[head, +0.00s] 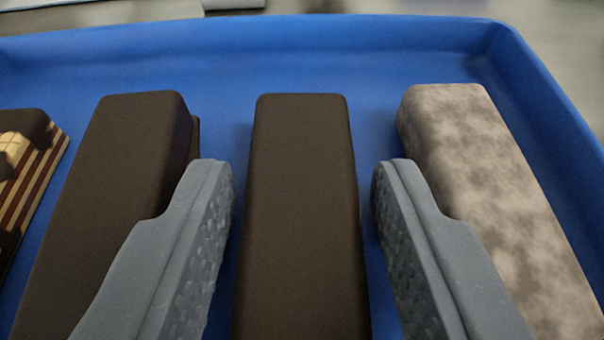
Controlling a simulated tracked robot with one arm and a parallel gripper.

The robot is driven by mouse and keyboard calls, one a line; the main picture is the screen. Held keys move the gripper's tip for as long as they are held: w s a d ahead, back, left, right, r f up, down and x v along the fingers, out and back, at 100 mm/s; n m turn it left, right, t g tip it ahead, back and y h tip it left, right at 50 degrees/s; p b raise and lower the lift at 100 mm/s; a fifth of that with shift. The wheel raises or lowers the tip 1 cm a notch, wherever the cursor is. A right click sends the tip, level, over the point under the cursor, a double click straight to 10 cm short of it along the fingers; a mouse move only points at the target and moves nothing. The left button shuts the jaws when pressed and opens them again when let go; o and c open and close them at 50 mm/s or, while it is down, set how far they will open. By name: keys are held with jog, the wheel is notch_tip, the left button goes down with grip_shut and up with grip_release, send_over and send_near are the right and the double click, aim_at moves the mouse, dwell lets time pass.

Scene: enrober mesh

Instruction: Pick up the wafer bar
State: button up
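My gripper (302,172) is open, with one grey finger on each side of a plain dark brown bar (302,200). Gaps of blue show between this bar and both fingertips, and nothing is held. At the far left edge, a partly cropped bar with cream and brown striped layers (32,180) looks like a cut wafer. It has a cream, grid-marked patch on top. I cannot tell for sure which bar is the wafer bar, as the plain bars show no inside layers. The near ends of the bars run out of view.
The bars lie in a blue tray (300,50) with raised rims at the back and right. Another dark brown bar (110,190) lies close left of my left finger. A mottled grey-beige bar (480,150) lies close right of the right finger.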

jog(key=c, duration=0.5)
jog(key=shift+c, duration=0.2)
jog(key=shift+r, duration=0.1)
